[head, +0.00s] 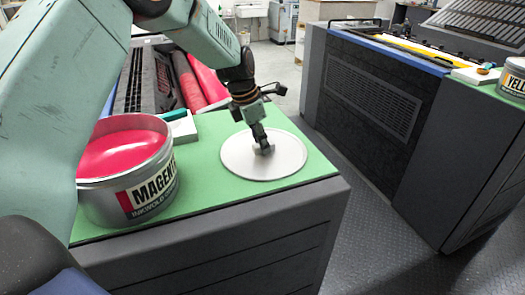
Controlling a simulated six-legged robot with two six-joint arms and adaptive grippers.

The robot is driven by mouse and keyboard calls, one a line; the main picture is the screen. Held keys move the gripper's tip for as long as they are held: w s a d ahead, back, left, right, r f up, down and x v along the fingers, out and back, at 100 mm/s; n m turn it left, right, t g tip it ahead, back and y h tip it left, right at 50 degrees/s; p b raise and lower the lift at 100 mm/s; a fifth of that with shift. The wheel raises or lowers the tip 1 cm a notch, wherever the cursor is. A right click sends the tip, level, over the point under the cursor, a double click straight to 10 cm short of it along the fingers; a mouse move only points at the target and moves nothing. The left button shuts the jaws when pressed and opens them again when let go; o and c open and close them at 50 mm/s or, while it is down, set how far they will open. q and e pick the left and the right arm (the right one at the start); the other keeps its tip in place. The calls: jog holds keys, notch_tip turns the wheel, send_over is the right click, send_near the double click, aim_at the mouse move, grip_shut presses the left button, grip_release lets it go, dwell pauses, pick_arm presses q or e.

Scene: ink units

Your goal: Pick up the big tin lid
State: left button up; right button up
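The big tin lid (238,158) is a flat pale grey disc lying on the green top (203,205) of a dark grey unit. My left gripper (264,148) points down over the middle of the lid, its tips at or just above the lid's surface. The fingers look close together around a small grey part at the lid's centre, but I cannot tell whether they grip it. My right gripper is not in view.
An open magenta ink tin (150,192) stands left of the lid. A white block with a green top (183,128) lies behind it. Red rolls (200,80) are beyond.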

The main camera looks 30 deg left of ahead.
pick_arm(q)
jog(key=shift+d, duration=0.15)
jog(key=c, duration=0.3)
jog(key=shift+d+r, duration=0.1)
jog(key=shift+d, duration=0.05)
grip_shut()
jog(key=shift+a, duration=0.25)
